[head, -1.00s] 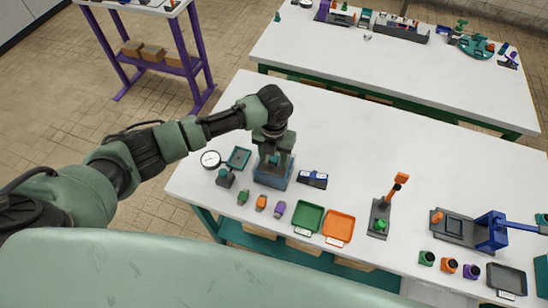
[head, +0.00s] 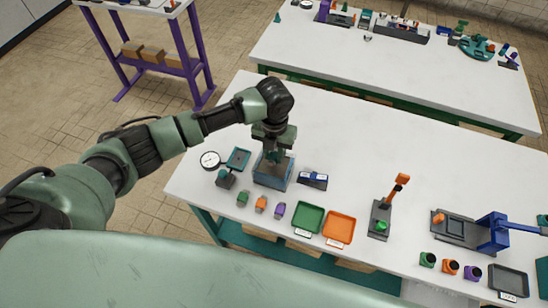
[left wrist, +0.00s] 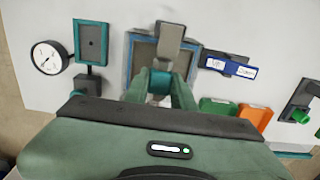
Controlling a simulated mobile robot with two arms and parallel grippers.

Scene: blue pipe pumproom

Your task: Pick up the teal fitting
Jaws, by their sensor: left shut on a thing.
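My left gripper (head: 272,157) is over the blue-rimmed grey tray (head: 268,183) on the near white table. It points down. In the left wrist view its two green fingers (left wrist: 160,90) are shut on the teal fitting (left wrist: 160,82), which shows as a small rounded teal piece between them. The fingers hide most of the fitting. The blue-rimmed tray (left wrist: 130,75) is behind it, with a grey piece (left wrist: 171,38) in front of the tray. My right gripper is not in view.
A round gauge (head: 210,160) and a small stand with a teal-rimmed plate (head: 238,159) are left of the tray. A blue-and-black labelled device (head: 313,180) is close on its right. Small fittings (head: 260,204) and green (head: 309,217) and orange trays (head: 340,229) line the near side.

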